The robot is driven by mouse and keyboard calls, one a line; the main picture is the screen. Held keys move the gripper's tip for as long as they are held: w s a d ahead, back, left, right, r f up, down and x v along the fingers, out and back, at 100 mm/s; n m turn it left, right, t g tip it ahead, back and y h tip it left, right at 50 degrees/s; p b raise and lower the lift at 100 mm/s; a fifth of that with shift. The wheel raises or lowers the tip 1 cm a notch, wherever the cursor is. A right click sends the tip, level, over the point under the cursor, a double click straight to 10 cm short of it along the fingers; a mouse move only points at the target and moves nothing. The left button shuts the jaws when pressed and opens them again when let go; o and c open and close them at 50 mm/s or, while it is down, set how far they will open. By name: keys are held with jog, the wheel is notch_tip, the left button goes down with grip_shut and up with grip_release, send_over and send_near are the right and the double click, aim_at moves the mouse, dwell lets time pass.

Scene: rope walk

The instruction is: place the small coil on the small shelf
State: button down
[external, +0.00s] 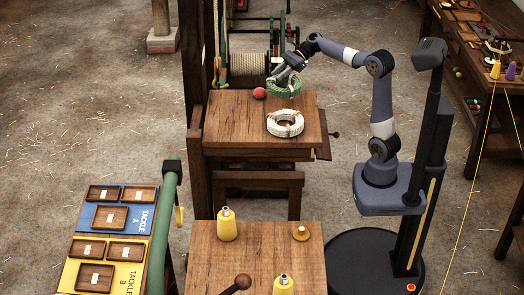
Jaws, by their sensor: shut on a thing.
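A green coil (289,93) is at the back right of the wooden bench top (230,125). My gripper (281,78) reaches down to it from above and is shut on its upper left side. I cannot tell whether the coil touches the bench top or hangs just above it. A cream-white coil (285,132) lies flat on the same bench, in front of the green one. I cannot make out which surface is the small shelf.
A red ball (259,93) lies just left of the green coil. A rope drum (249,64) stands behind the bench and a dark post (194,50) at its left. A nearer table (256,262) holds yellow bottles. Labelled tackle trays (113,232) are at lower left.

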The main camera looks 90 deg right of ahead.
notch_tip(320, 180, down, 6)
jog(key=c, duration=1)
grip_release()
jog(key=shift+c, duration=0.2)
jog(key=v, duration=1.2)
jog(key=shift+o, duration=0.2)
